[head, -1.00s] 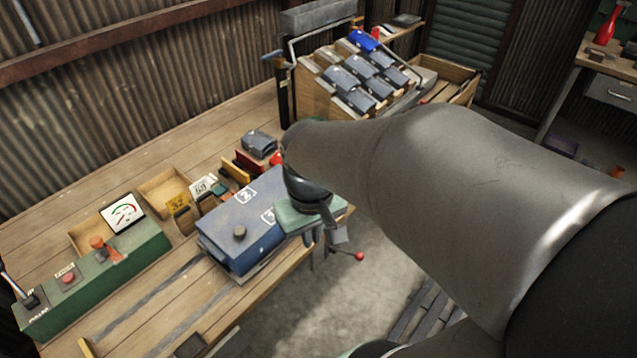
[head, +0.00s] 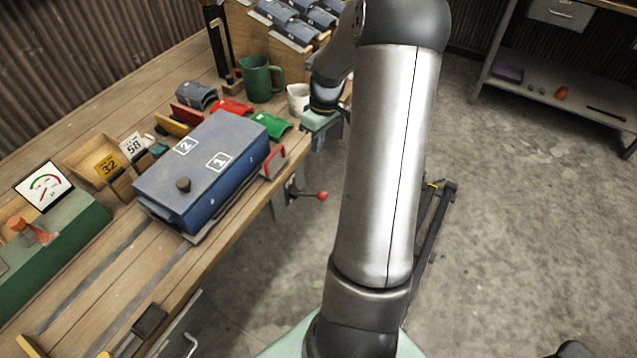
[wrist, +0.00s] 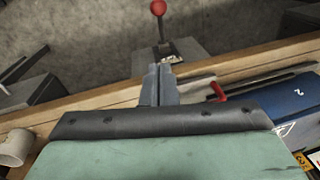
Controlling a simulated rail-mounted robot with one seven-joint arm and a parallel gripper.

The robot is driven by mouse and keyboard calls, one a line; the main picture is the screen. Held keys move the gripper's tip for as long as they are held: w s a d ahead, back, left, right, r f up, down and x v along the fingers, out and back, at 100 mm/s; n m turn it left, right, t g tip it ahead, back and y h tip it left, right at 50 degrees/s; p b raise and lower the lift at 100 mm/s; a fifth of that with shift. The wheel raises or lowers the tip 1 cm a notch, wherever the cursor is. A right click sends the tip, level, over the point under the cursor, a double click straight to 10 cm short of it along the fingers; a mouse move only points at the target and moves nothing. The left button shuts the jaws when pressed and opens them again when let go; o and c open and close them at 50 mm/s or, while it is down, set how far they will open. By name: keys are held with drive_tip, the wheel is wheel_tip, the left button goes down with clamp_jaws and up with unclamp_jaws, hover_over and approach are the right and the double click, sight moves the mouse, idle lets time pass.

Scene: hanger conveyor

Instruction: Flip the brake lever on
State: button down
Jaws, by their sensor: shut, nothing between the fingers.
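A lever with a red ball knob (head: 322,195) sticks out from a grey mount below the bench's front edge; I take it to be the brake lever. In the wrist view its knob (wrist: 158,8) stands at the top middle on a thin stem rising from a metal plate. My gripper (head: 308,148) is above and slightly left of the knob in the head view, by the bench edge. In the wrist view my gripper (wrist: 160,68) has its fingers together and empty, pointing toward the lever and apart from it. No on/off marking is readable on the lever.
A blue box (head: 208,165) with a red handle (head: 274,162) sits on the bench beside the lever. A green mug (head: 261,80) and white cup (head: 298,97) stand near my gripper. A green control box (head: 60,245) is at left. Floor at right is mostly clear.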

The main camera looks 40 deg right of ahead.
approach(311, 196)
drive_tip(key=w, duration=0.1)
drive_tip(key=shift+s+d+f+p, duration=0.1)
drive_tip(key=shift+s+f+p, duration=0.1)
drive_tip(key=shift+s+f, duration=0.3)
drive_tip(key=shift+s+d+f+p, duration=0.1)
drive_tip(key=shift+s+f+p, duration=0.1)
drive_tip(key=shift+f, duration=0.5)
drive_tip(key=shift+s+d+f+p, duration=0.15)
drive_tip(key=shift+s+f, duration=0.2)
drive_tip(key=shift+f, duration=0.25)
drive_tip(key=shift+a, duration=0.15)
